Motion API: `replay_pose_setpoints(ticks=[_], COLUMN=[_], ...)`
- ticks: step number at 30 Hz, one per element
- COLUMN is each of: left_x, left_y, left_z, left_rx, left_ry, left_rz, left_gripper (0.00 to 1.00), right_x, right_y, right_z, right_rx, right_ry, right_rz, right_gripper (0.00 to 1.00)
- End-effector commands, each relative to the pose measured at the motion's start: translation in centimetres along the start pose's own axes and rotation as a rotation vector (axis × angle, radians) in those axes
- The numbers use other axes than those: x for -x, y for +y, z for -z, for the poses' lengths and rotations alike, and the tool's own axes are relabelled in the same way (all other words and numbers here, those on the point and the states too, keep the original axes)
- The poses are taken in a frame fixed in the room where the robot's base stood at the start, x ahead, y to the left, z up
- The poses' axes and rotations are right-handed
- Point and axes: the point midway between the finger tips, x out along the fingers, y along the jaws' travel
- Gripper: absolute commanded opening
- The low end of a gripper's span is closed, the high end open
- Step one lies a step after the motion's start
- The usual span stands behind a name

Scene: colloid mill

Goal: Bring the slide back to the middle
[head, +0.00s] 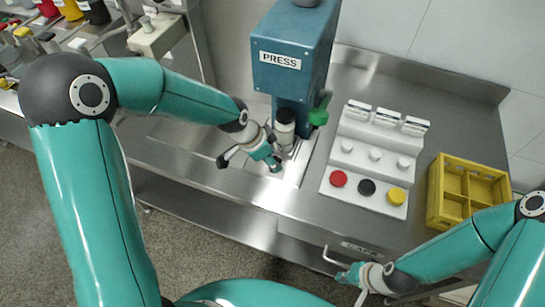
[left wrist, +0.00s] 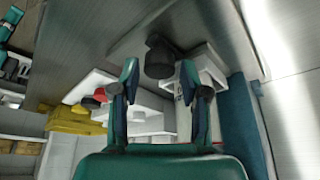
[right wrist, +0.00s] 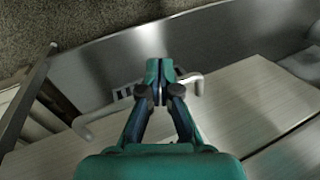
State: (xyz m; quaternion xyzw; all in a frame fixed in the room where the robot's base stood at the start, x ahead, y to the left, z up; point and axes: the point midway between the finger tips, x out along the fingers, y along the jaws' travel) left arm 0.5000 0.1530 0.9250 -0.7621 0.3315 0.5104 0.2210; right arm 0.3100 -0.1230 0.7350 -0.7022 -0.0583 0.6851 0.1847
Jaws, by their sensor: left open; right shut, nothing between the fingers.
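The blue press (head: 292,62) stands at the back of the steel bench, with a pale round part (head: 285,128) under its head. My left gripper (head: 274,164) is open at the press foot, in front of that part, and hides much of what lies there. In the left wrist view a dark knob (left wrist: 159,58) beside a pale block (left wrist: 209,66) shows just beyond and between the open fingertips (left wrist: 160,78), apparently untouched; I cannot tell if it is the slide's. My right gripper (head: 345,277) is shut and empty beside a drawer handle (head: 330,261), which also shows in the right wrist view (right wrist: 92,129).
A white stepped rack (head: 332,187) with red, black and yellow round pieces stands right of the press. A yellow crate (head: 437,206) is further right. A green knob (head: 319,114) sticks out from the press's right side.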

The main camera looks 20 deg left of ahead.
Motion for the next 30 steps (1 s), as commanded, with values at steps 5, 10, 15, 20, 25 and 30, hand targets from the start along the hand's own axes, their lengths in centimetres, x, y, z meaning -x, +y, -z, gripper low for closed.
replay_pose_setpoints(ticks=[5,10,15,20,25,30], left_x=[-1.09,-1.24,-1.22,-1.20,-1.19,-1.16], left_y=[-0.01,-0.04,-0.04,-0.04,-0.05,-0.10], left_z=[-0.03,-0.03,-0.04,-0.04,-0.03,-0.08], left_rx=[0.001,0.001,0.001,0.001,0.001,0.002], left_ry=[0.000,0.001,0.001,0.001,0.001,0.001], left_rz=[0.001,0.002,0.002,0.002,0.002,0.002], left_gripper=[0.45,0.45,0.37,0.10,0.00,0.00], right_x=[0.18,0.16,0.16,0.16,0.16,0.15], right_y=[-0.06,-0.06,-0.06,-0.06,-0.06,-0.05], right_z=[0.00,0.00,0.00,0.00,0.00,0.00], right_rx=[0.000,0.000,0.000,0.000,0.000,0.000], right_ry=[0.000,0.000,0.000,0.000,0.000,0.000], right_rz=[0.000,0.000,0.000,0.000,0.000,0.000], right_gripper=[0.00,0.00,0.00,0.00,0.00,0.00])
